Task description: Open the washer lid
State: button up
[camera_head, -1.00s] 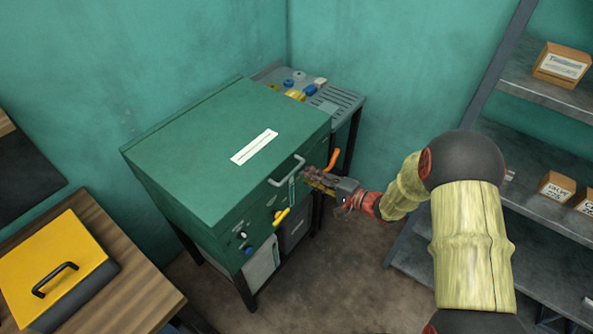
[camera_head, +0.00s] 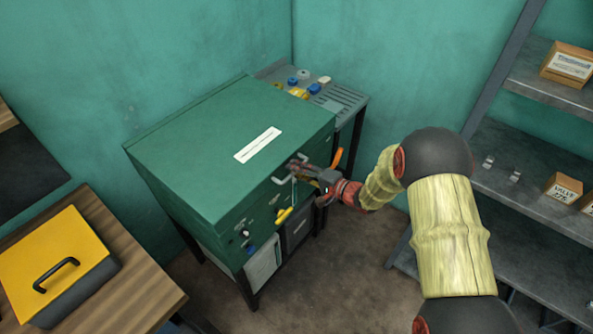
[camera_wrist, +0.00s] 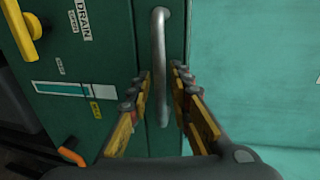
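The washer is a green cabinet on dark legs with a flat green lid (camera_head: 215,145) that lies closed and bears a white label. A grey bar handle (camera_head: 283,180) is on the lid's front edge; it also shows upright in the wrist view (camera_wrist: 160,60). My gripper (camera_head: 298,166) is at the right end of the handle. In the wrist view my gripper (camera_wrist: 162,80) is open, with one finger on each side of the handle and gaps between the fingers and the bar.
The washer's front has a yellow handle (camera_head: 284,215), an orange lever (camera_head: 336,157) and knobs below the lid. A side tray (camera_head: 345,98) with bottles adjoins it. A yellow-lidded box (camera_head: 50,255) sits on a wooden table at left. Metal shelves (camera_head: 545,150) stand at right.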

grip_shut()
dwell(0.6)
